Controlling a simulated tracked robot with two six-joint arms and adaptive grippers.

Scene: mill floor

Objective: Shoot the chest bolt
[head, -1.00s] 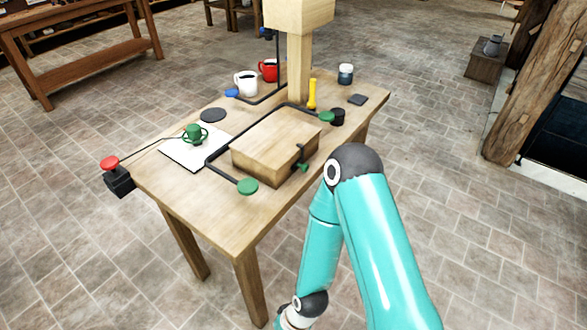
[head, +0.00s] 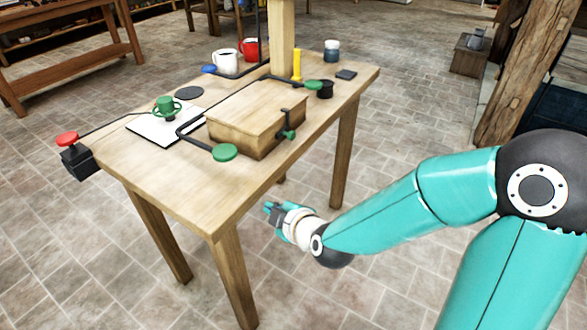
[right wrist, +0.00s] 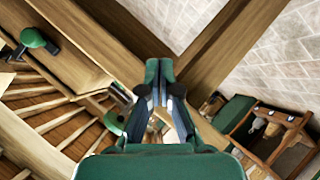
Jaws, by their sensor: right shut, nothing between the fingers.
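The wooden chest (head: 243,122) is a closed box on the table. Its bolt (head: 288,131), a dark piece with a green knob, is on the chest's right-hand face. My right gripper (head: 271,211) is in front of the table's right side, below tabletop height, apart from the chest and bolt. Its fingers (right wrist: 158,70) are together and empty in the right wrist view. A green knob on a dark bar (right wrist: 34,38) shows at upper left there; I cannot tell whether it is the bolt's. My left gripper is out of view.
Floor right of the table is free around my arm.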

